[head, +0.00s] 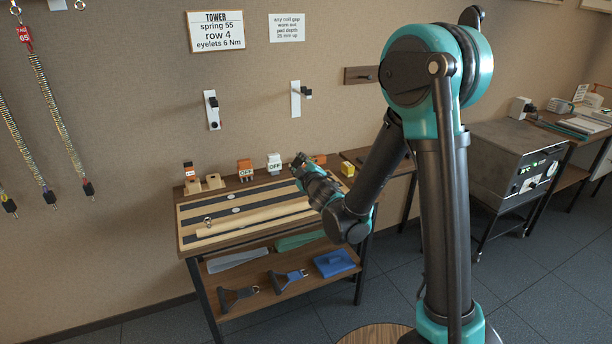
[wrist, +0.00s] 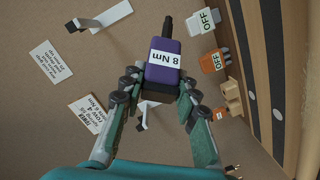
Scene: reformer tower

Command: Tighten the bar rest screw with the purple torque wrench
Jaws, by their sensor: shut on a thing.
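The purple torque wrench (wrist: 164,58) has a white "8 Nm" label and a dark tip pointing to the top of the wrist view. My gripper (wrist: 160,84) is shut on it, one finger on each side. In the head view my gripper (head: 304,168) is above the right end of the bench, in front of the wall; the wrench cannot be made out there. Two white wall brackets with black ends, left (head: 212,110) and right (head: 297,98), are on the wall above the bench. I cannot make out which screw is the bar rest screw.
The wooden bench (head: 190,243) carries a pale round bar (head: 245,217). An orange "OFF" block (head: 245,168) and a white "OFF" block (head: 273,163) stand along its back edge. Springs (head: 55,115) hang at left. A "TOWER" sign (head: 216,32) is on the wall.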

